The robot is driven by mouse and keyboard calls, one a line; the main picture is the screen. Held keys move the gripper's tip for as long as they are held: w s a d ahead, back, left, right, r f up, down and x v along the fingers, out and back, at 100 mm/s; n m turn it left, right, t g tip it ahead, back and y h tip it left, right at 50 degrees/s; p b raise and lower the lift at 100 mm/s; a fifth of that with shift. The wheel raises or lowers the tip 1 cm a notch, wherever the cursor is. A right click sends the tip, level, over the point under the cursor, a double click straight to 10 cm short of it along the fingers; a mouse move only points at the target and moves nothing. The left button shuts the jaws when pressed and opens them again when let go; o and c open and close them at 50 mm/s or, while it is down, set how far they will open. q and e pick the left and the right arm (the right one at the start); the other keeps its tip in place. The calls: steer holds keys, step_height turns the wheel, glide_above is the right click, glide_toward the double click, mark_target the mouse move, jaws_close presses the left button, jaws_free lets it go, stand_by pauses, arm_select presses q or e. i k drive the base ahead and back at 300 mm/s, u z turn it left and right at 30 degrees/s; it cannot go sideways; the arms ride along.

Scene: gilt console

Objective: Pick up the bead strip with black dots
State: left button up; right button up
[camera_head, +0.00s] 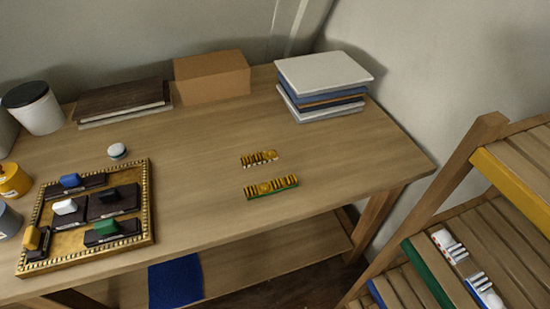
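Two small yellow-gold strips with dark bars lie apart on the wooden table, right of its middle. The farther strip (259,158) has a pale, spotted front edge. Neither of my grippers shows in the head view.
A gilt-rimmed tray (150,215) with dark blocks and coloured knobs lies at left. A cardboard box (211,77), a book stack (322,85) and a white pot (36,108) stand at the back. A slatted rack (470,215) stands at right. The table around the strips is clear.

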mark_target(249, 160)
steer(key=z, duration=1.9)
steer(key=k, duration=0.4)
steer(key=u, duration=0.95)
